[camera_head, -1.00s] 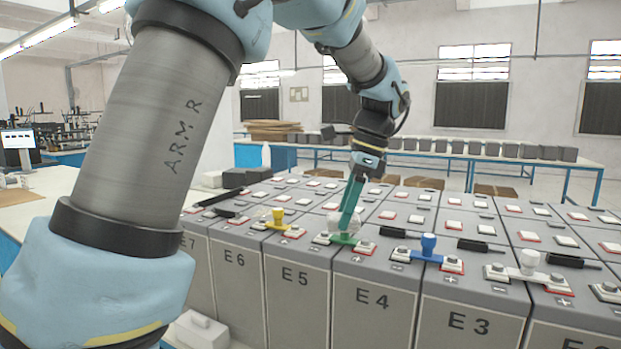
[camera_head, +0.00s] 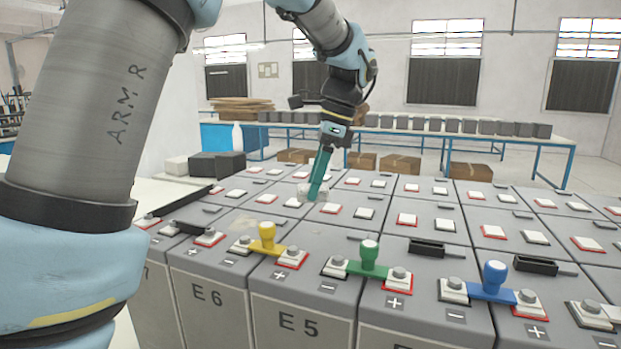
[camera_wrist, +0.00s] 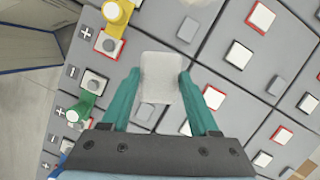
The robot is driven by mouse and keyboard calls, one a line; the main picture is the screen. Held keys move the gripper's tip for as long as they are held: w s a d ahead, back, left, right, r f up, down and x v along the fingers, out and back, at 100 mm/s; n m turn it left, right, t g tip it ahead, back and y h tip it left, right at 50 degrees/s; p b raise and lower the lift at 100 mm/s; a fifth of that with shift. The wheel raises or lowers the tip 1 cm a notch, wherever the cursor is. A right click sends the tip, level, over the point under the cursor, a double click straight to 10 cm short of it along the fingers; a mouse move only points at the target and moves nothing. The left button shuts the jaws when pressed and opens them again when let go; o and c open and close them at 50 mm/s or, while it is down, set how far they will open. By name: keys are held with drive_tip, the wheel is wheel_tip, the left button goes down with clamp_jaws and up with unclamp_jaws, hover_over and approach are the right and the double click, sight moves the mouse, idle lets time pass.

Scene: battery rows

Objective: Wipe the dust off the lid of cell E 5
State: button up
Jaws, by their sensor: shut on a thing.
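Cell E 5 (camera_head: 300,323) stands in the front row, with its lid (camera_head: 312,240) between the yellow link (camera_head: 267,240) and the green link (camera_head: 368,260). I cannot make out dust on the lid clearly. My gripper (camera_head: 314,190) points down and is shut on a pale white pad (camera_wrist: 160,78). In the wrist view the pad sits between my teal fingers and hides part of the lid behind it. The yellow link (camera_wrist: 117,12) and green link (camera_wrist: 83,110) show left of it. In the head view the pad appears beyond the E 5 terminals; its height is unclear.
Cell E 6 (camera_head: 207,296) is on the left. A blue link (camera_head: 494,285) stands on the right. Black handled pieces (camera_head: 440,249) lie on nearby lids. Raised terminals crowd the cell tops. A blue-framed bench (camera_head: 470,137) with grey blocks stands behind.

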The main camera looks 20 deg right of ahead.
drive_tip(key=shift+f+b, duration=2.5)
drive_tip(key=shift+f, duration=0.35)
drive_tip(key=shift+f+b, duration=0.4)
drive_tip(key=shift+f, duration=0.55)
